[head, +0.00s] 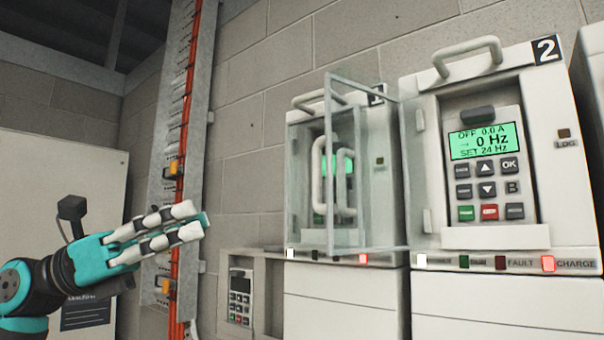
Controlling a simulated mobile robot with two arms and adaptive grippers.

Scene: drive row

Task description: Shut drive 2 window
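Drive 2 (580,200), marked with a 2 plate, stands at the right. Its front is uncovered, and its keypad display (478,141) reads OFF, 0 Hz. The drive 2 window (365,238), a clear pane in a pale frame, stands swung open to the left from drive 2's left side and overlaps drive 1. Two upright handles (346,178) show there; I cannot tell for sure which belongs to which window. My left gripper (196,221) is at the left, well apart from the window, with nothing visible held. Its fingers lie close together at an angle that hides their gap. My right gripper is not in view.
Drive 1 (300,230) stands behind the open window. A grey vertical rail with an orange cable (183,130) runs up the wall behind my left gripper. A small keypad panel (240,297) sits low beside drive 1. Another cabinet edge (592,70) is at far right.

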